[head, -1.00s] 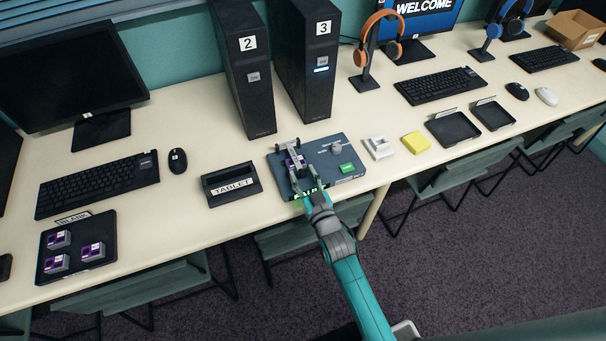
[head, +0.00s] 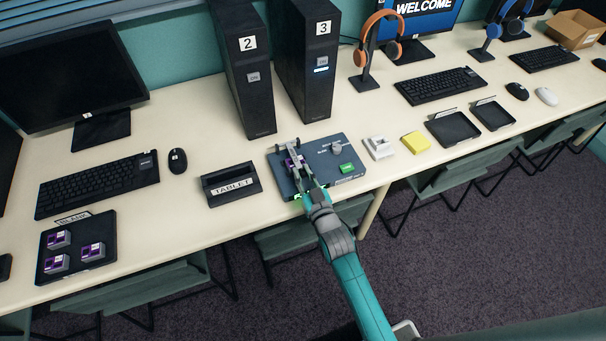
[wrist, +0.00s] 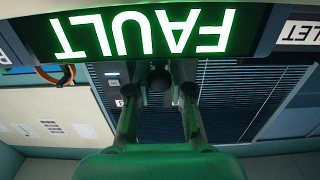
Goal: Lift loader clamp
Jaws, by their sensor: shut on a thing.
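The loader (head: 318,181) is a dark blue-grey box on the white table, with a green button on its right side. Its grey clamp (head: 293,148) stands at the left of its top, over a purple block (head: 291,163). My gripper (head: 302,178) reaches the clamp from the front edge. A green FAULT display (wrist: 150,32) fills the top of that view. The exact finger contact is hard to see.
A TABLET stand (head: 232,186) is left of the loader. A white device (head: 379,148) and a yellow block (head: 416,142) are to its right. Computer tower 3 (head: 309,60) and tower 2 (head: 245,70) stand behind. A BLANK tray (head: 75,268) holds purple-marked blocks at front left.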

